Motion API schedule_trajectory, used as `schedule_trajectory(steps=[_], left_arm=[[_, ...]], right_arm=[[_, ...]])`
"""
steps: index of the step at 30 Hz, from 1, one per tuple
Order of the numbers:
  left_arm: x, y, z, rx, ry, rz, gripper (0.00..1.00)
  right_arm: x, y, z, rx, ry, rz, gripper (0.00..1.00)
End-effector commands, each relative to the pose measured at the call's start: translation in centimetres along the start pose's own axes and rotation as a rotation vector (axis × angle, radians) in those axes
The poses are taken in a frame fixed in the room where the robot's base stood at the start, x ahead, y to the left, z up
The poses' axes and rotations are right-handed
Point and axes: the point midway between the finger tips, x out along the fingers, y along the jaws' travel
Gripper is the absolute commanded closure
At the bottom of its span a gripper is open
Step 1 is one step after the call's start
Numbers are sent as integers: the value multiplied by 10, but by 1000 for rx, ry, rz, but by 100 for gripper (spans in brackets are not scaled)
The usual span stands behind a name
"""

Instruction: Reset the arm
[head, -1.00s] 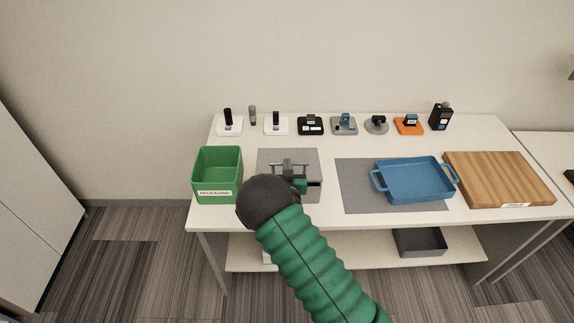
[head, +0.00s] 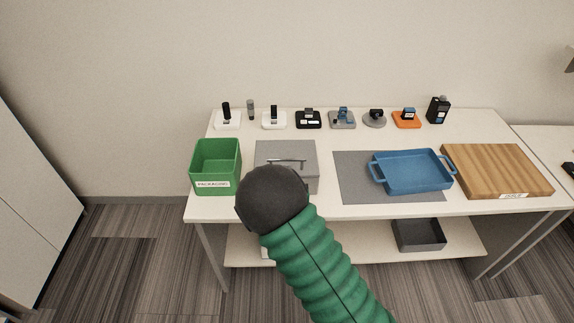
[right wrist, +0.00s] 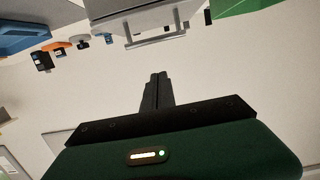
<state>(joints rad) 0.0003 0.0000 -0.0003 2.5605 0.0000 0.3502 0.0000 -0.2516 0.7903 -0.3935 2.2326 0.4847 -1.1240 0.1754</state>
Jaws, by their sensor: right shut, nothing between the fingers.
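My right arm (head: 325,265), with green ribbed links and a round black joint (head: 272,199), reaches up from the bottom of the head view. Its gripper is hidden there behind the joint. In the right wrist view, tilted over, the right gripper (right wrist: 158,76) shows two dark fingers together with nothing between them. The grey box (head: 285,150) with a bar handle on top stands on the table, partly behind the black joint. It also shows at the top of the right wrist view (right wrist: 150,18), apart from the fingertips. My left gripper is not in view.
A green packaging bin (head: 212,186) stands left of the box. A blue tray (head: 412,187) on a grey mat (head: 350,185) and a wooden board (head: 497,168) lie to the right. Several small devices on stands line the back. A dark tray (head: 418,235) sits on the lower shelf.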

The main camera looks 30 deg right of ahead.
Motion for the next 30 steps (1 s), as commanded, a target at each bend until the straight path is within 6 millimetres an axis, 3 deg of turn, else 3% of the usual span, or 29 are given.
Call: schedule_trajectory(steps=[9,13,16,18,21,24,27,30], left_arm=[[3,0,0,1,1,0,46],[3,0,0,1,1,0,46],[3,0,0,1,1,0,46],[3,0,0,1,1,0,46],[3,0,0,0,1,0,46],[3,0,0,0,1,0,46],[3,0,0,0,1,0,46],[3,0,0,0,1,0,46]], right_arm=[[-18,-1,3,5,-17,-4,100],[-36,-15,25,31,-218,-52,100],[-81,-39,51,13,-494,-157,100],[-128,-51,65,-49,-686,-249,100],[-196,-48,75,-183,-903,-353,100],[-245,-31,79,-312,-1044,-404,100],[-269,-19,80,-387,-1115,-420,100],[-274,-16,81,-402,-1129,-422,100]])
